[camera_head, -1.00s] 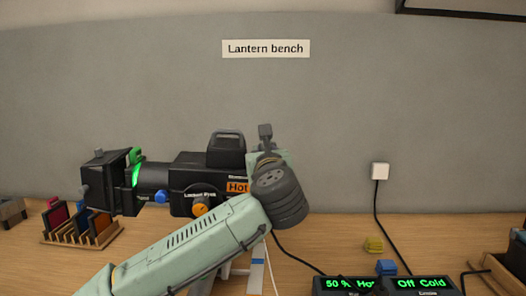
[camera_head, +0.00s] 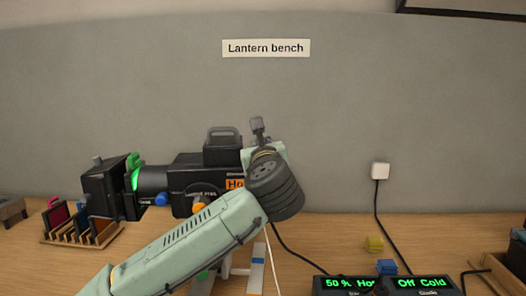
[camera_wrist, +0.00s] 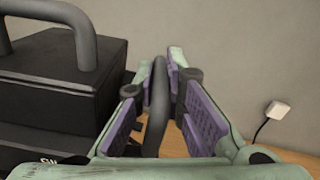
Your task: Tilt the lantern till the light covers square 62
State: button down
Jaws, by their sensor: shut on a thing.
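The lantern (camera_head: 196,178) is a black stage light at the left of the head view. Its front end (camera_head: 103,187) points left and sits slightly lower than its rear. A green glow shows at its front section. Orange and blue knobs are on its side, and a top handle (camera_wrist: 50,15) shows in the wrist view. My gripper (camera_wrist: 166,64) is shut on a dark upright bar (camera_wrist: 157,95) behind the lantern, between its purple pads. My arm hides the lantern's rear and the grip in the head view. Square 62 and the light patch are in no view.
A wooden rack (camera_head: 80,232) of coloured filters stands at the left. Two green-lit displays (camera_head: 348,284) reading "50 % Hot" and "Off Cold" are at the front right.

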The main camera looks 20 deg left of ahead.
jog(key=shift+s+a+r+n, duration=0.2)
jog(key=shift+a+r+n, duration=0.1)
jog(key=shift+r+n, duration=0.15)
jog(key=c, duration=1.9)
grip_release()
jog(key=v, duration=1.2)
jog(key=shift+s, duration=0.1)
